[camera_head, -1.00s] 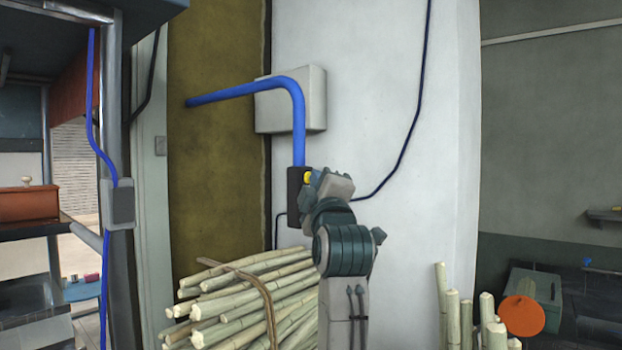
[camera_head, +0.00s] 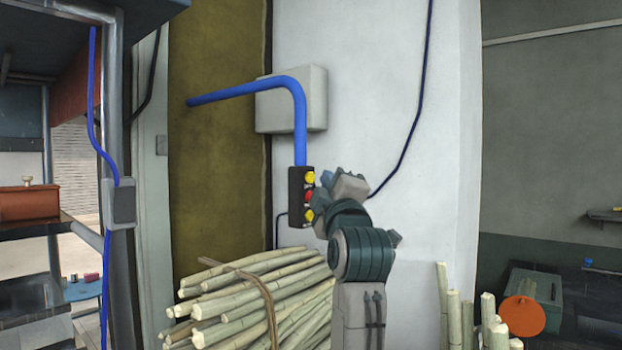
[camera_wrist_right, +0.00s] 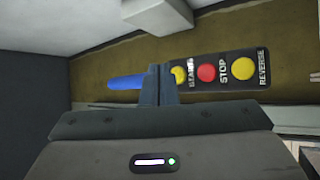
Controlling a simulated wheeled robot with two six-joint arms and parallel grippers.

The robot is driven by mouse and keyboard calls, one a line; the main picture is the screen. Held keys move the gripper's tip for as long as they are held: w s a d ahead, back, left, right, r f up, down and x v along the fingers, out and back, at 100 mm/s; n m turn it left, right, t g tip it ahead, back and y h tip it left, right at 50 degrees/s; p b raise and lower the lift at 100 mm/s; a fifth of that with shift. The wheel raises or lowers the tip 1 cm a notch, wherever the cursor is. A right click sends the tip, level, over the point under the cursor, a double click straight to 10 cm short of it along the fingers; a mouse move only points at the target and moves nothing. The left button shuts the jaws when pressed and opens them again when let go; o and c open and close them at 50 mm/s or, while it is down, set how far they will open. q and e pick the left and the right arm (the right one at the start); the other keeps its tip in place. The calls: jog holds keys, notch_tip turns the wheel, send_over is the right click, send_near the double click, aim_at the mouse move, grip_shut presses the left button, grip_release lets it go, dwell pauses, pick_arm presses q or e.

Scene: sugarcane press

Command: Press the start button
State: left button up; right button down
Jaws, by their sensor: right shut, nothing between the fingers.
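A black control box (camera_head: 295,197) hangs at the lower end of a blue pipe. Its face has a top yellow button (camera_head: 309,178), a red button (camera_head: 308,196) and a lower yellow button (camera_head: 308,216). In the right wrist view, the yellow start button (camera_wrist_right: 179,75) is nearest the blue pipe and partly behind my fingers. The red STOP button (camera_wrist_right: 206,73) and yellow REVERSE button (camera_wrist_right: 243,68) are clear. My right gripper (camera_head: 326,178), also in the wrist view (camera_wrist_right: 159,72), is shut and empty, just right of the box. Contact cannot be told. My left gripper is out of view.
The blue pipe (camera_head: 300,125) bends left in front of a grey wall box (camera_head: 315,95). A tied bundle of cane (camera_head: 235,305) lies below the control box. More cane stalks (camera_head: 450,305) stand at right. The white wall to the right is mostly clear.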

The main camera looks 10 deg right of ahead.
jog(key=s+d, duration=0.2)
jog(key=s, duration=0.1)
jog(key=shift+s+d, duration=0.15)
jog(key=shift+d, duration=0.2)
dwell(0.4)
